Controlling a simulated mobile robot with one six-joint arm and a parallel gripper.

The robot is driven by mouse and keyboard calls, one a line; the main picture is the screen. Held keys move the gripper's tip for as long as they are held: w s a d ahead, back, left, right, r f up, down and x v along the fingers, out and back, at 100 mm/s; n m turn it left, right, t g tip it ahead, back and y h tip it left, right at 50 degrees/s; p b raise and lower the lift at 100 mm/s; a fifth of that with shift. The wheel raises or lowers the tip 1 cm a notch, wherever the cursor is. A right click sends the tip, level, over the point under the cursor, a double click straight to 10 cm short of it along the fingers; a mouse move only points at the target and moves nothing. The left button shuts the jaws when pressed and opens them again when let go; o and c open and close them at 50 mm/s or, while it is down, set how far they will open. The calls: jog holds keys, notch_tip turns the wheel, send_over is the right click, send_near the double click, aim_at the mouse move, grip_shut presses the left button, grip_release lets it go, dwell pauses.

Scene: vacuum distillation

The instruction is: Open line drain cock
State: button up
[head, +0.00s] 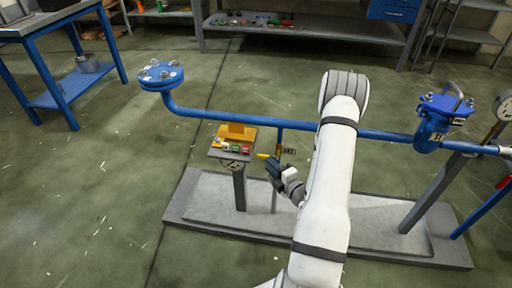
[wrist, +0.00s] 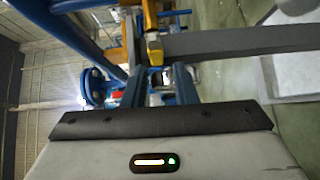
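The line drain cock (head: 279,146) hangs on a short branch below the blue pipe (head: 225,117), left of my arm in the head view. Its yellow handle (head: 262,155) points left, close to the fingertips. The handle's end also shows in the wrist view (wrist: 154,46), just beyond the fingers. My gripper (head: 273,168) is beside and just below the cock. In the wrist view my gripper (wrist: 159,76) has its two fingers apart with a gap between them, and nothing is clearly held. Whether a finger touches the handle, I cannot tell.
A small stand (head: 232,155) with an orange block and several small coloured items is left of the cock. A blue flange (head: 160,75) ends the pipe at left. A blue valve body (head: 436,115) and a gauge (head: 503,106) are at right. A grey base plate (head: 215,210) lies below.

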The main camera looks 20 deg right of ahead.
aim_at(263, 158)
jog(key=shift+w+t, duration=0.15)
jog(key=shift+t, duration=0.25)
jog(key=w, duration=0.2)
jog(key=w+b, duration=0.1)
jog(key=w, duration=0.1)
jog(key=w+a, duration=0.1)
jog(key=w, duration=0.2)
jog(key=shift+w+a+r, duration=0.1)
jog(key=shift+c, duration=0.5)
grip_shut()
